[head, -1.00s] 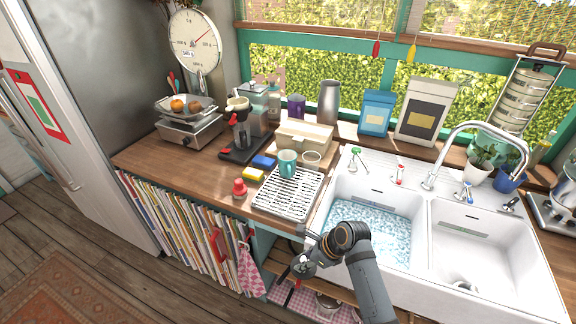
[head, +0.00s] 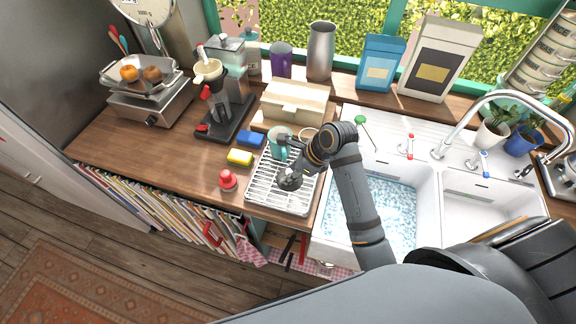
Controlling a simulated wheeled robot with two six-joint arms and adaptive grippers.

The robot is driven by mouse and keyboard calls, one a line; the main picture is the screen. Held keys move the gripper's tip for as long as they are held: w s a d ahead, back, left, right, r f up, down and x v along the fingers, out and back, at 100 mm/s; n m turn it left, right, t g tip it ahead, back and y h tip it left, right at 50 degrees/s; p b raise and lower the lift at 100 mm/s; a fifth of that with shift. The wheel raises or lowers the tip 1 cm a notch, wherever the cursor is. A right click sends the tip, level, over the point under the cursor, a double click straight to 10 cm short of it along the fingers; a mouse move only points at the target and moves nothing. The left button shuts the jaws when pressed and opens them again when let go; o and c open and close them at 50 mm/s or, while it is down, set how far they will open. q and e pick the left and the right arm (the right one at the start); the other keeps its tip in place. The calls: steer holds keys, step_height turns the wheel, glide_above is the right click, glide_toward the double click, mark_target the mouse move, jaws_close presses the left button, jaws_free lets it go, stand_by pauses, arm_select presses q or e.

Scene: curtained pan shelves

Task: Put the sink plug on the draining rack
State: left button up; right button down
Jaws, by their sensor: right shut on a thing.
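The white draining rack (head: 263,187) lies on the wooden counter just left of the sink. A teal mug (head: 276,146) stands at its far end. My wrist covers part of the rack. I cannot make out the sink plug; the left basin (head: 428,215) holds foamy water that hides its bottom. My left gripper is not in view.
A red-topped item (head: 228,180), a yellow sponge (head: 240,157) and a blue sponge (head: 251,139) sit left of the rack. A cream bread box (head: 293,103) stands behind it. A tall tap (head: 470,122) rises behind the sink.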

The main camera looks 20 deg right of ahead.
steer(key=shift+s, duration=0.2)
steer(key=shift+w+f, duration=0.15)
steer(key=shift+f, duration=0.25)
steer(key=f, duration=0.2)
steer(key=w+f, duration=0.1)
steer(key=f, duration=0.1)
steer(key=shift+s+f+b, duration=0.1)
steer(key=shift+s+b, duration=0.05)
steer(key=shift+b, duration=0.15)
steer(key=shift+f, duration=0.9)
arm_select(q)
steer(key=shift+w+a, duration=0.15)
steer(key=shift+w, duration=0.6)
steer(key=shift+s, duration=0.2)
arm_select(e)
steer(key=shift+f, duration=0.25)
